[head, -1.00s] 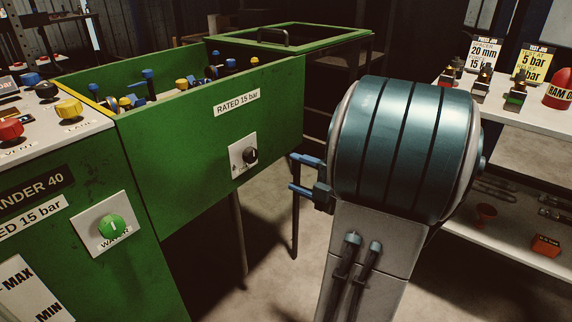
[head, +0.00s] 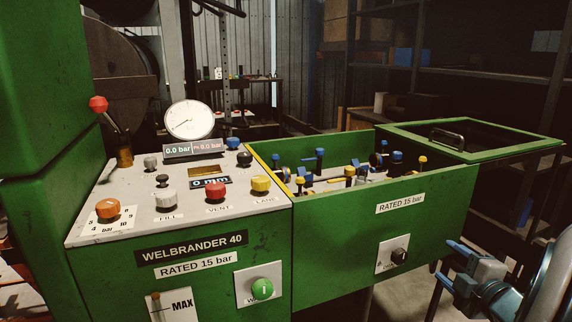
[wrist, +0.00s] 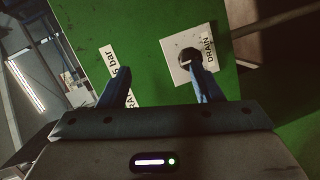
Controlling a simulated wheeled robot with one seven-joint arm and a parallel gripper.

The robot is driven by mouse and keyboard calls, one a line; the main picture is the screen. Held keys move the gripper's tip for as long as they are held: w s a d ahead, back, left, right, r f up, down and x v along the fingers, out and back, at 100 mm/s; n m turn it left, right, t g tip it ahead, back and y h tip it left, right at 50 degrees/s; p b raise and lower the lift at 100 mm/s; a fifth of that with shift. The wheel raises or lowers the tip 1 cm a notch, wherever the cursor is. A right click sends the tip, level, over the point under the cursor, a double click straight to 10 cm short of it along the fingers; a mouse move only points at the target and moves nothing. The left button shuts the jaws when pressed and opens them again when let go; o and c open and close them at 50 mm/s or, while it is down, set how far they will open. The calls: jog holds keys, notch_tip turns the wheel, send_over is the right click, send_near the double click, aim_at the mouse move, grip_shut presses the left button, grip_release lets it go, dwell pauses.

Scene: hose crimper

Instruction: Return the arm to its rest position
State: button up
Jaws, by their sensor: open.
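My gripper (head: 444,260) is at the right of the head view, with two blue fingers apart and nothing between them. It is in front of the green tank's panel, to the right of the black drain knob (head: 399,256). In the wrist view the fingers of my gripper (wrist: 158,66) point at the green panel, and the drain knob (wrist: 189,56) shows just behind the right fingertip. I cannot tell for certain whether finger and knob touch, but the head view shows a gap. My arm is mostly cut off at the right edge.
The open green tank (head: 335,235) holds blue and yellow fittings. A green-framed lid (head: 520,144) is at its right. Dark shelves stand behind.

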jog(key=a+r+m+g+h+p, duration=0.2)
jog(key=r+m+h+p, duration=0.1)
jog(key=r+m+p, duration=0.3)
jog(key=a+r+m+g+h+p, duration=0.2)
jog(key=r+m+g+h+p, duration=0.15)
jog(key=r+p, duration=0.45)
jog(key=s+a+r+m+g+y+p, duration=0.2)
jog(key=s+a+r+m+g+p, duration=0.1)
jog(key=s+a+p, duration=0.4)
jog(key=s+a+r+m+g+y+p, duration=0.3)
jog(key=s+a+r+p, duration=0.3)
jog(key=s+a, duration=0.2)
jog(key=shift+s+a+r+m+g+p, duration=0.2)
jog(key=shift+a+r+m+g+p, duration=0.15)
jog(key=shift+a+m+g, duration=0.6)
jog(key=shift+a, duration=0.15)
